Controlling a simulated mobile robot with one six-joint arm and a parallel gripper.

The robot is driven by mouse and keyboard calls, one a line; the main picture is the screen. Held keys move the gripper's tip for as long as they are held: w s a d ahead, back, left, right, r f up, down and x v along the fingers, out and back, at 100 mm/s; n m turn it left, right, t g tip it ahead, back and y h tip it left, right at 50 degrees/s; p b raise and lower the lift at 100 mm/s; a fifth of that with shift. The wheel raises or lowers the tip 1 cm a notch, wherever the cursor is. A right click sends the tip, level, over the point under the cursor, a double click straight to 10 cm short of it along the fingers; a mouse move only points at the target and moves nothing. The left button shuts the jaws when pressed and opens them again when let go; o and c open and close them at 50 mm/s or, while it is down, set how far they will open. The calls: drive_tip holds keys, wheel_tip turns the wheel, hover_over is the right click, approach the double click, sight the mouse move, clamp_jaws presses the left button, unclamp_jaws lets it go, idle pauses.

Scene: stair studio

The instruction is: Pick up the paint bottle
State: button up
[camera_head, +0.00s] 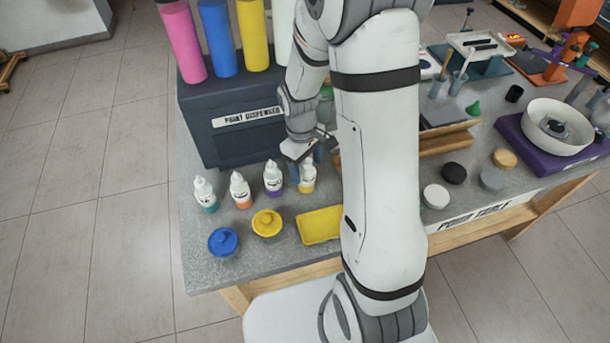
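Several small white-capped paint bottles stand in a row on the grey worktop: teal (205,195), orange (240,190), purple (273,179) and yellow (307,179). All look upright. My gripper (305,168) points down at the right end of the row, at the yellow bottle and close to the purple one. Its fingers are small and partly blend with the dark dispenser behind, so I cannot tell whether they are open or shut, or touching the yellow bottle. My arm hides the worktop just right of the yellow bottle.
A dark paint dispenser box (222,147) with tall pink, blue and yellow cylinders stands behind the row. In front are a blue pot (223,242), a yellow pot (267,224) and a yellow tray (320,238).

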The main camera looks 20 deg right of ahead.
drive_tip(key=c, duration=1.3)
drive_tip(key=shift+r, duration=0.1)
